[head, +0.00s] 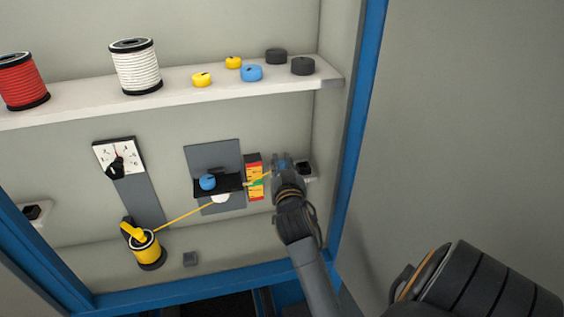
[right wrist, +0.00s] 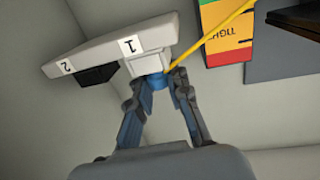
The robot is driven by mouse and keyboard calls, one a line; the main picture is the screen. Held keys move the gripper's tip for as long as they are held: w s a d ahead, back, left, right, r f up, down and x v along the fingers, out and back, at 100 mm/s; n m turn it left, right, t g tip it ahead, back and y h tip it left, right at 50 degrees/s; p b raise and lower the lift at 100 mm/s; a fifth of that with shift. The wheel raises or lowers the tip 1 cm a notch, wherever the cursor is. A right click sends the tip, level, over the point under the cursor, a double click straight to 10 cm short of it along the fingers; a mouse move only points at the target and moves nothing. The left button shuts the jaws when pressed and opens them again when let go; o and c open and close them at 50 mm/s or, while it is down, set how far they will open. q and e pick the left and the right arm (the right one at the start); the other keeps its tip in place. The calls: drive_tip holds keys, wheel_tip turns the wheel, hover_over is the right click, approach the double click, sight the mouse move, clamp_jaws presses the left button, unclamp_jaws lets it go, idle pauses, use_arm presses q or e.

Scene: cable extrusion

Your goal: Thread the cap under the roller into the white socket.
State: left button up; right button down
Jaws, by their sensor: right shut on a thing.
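My right gripper (head: 281,161) is shut on a small blue cap (right wrist: 155,83). A yellow cable (right wrist: 222,38) runs from the cap. The cap meets the mouth of the white socket (right wrist: 150,62) marked 1; I cannot tell how deep it sits. In the head view the yellow cable (head: 185,217) goes from the yellow spool (head: 147,250) to the white roller (head: 221,198), below a black bracket (head: 229,183). It shows again between the bracket and my gripper. The cable's path at the roller is partly hidden. My left gripper is not in view.
A colored tension panel (head: 254,182) stands beside the bracket. A black socket (right wrist: 97,75) marked 2 is next to the white one. A dial (head: 117,158) is at left. Spools and several caps stand on the shelf (head: 180,88). A blue frame post (head: 357,120) borders the right.

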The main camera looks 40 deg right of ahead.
drive_tip(key=shift+f, duration=0.2)
drive_tip(key=c, duration=1.2)
unclamp_jaws()
wheel_tip(320, 180, up, 10)
drive_tip(key=shift+r, duration=0.1)
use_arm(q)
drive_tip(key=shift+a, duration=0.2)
use_arm(e)
drive_tip(key=o, duration=1.1)
